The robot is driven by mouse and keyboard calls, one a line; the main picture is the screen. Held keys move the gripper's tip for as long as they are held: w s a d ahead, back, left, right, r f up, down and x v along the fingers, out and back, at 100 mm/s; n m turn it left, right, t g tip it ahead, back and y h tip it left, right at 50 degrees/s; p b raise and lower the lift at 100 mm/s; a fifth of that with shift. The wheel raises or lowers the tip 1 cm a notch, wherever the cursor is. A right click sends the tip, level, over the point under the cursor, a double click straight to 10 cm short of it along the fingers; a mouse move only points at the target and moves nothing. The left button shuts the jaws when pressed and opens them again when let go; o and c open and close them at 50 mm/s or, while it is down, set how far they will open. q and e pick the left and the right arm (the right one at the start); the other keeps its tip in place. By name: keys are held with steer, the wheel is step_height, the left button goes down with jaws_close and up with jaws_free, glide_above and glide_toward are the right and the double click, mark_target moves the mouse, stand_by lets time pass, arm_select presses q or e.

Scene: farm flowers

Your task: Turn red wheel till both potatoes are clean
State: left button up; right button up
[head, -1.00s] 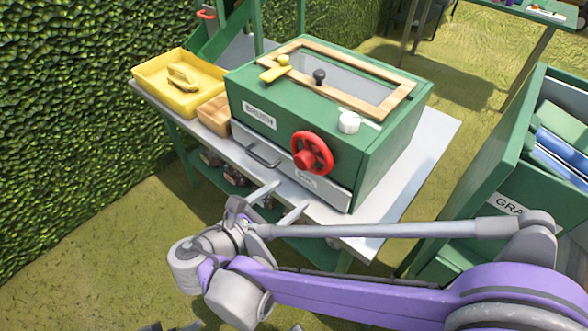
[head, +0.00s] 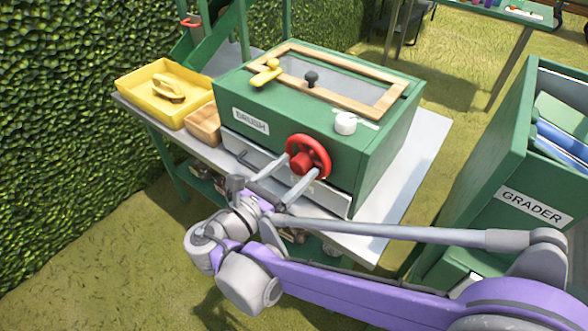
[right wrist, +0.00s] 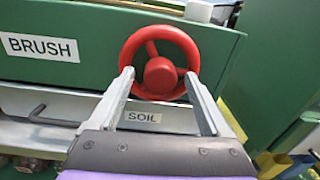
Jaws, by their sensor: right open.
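The red wheel (head: 308,157) is on the front of the green box labelled BRUSH (head: 380,150). In the right wrist view the wheel (right wrist: 159,62) shows straight ahead, with its hub between my fingers. My right gripper (head: 293,176) is open, its fingertips at the lower part of the wheel, one on each side. I cannot tell whether they touch the rim. The right wrist view also shows the open right gripper (right wrist: 158,80). No potatoes can be made out; the box's window (head: 335,80) shows only a grey surface. My left gripper is not in view.
A yellow tray (head: 127,82) with a yellow brush-like item (head: 170,88) and a wooden box (head: 203,124) stand left of the green box. A drawer marked SOIL (right wrist: 142,117) lies under the wheel. A green GRADER bin (head: 490,180) stands at right.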

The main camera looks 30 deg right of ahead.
steer(key=shift+w+d, duration=0.1)
steer(key=shift+d, duration=0.15)
jaws_close()
stand_by(0.3)
